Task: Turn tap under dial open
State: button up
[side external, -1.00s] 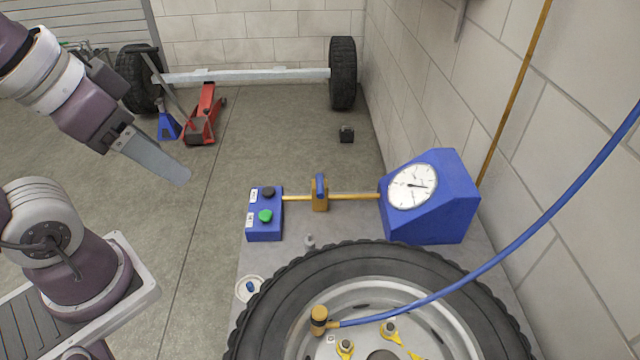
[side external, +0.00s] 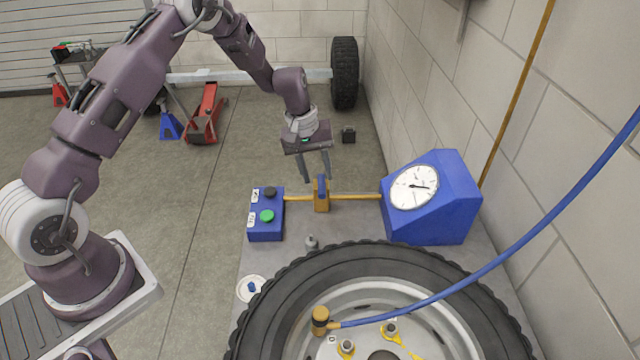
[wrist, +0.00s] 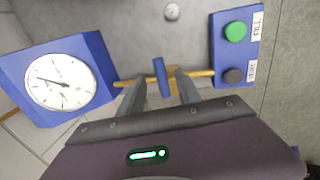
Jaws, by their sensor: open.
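The tap is a brass body with a blue lever handle (side external: 321,187), set on a thin brass pipe (side external: 352,197) between a blue button box and the blue dial box. The dial (side external: 414,187) has a white face with a dark needle. My gripper (side external: 318,179) is open and points down, just above and behind the tap. In the wrist view the blue handle (wrist: 160,77) shows between the tips of my two fingers (wrist: 160,78), lying across the pipe. I cannot tell whether a finger touches it.
The button box (side external: 266,222) has a green and a black button. A big tyre (side external: 290,285) with a blue hose (side external: 480,268) lies in front. A small metal valve (side external: 311,242) stands between tyre and pipe.

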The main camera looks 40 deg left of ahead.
aim_at(321, 188)
jog(key=f, duration=0.4)
jog(key=shift+w+d+f, duration=0.15)
jog(key=shift+w+d, duration=0.1)
jog(key=shift+d, duration=0.05)
grip_shut()
dwell(1.1)
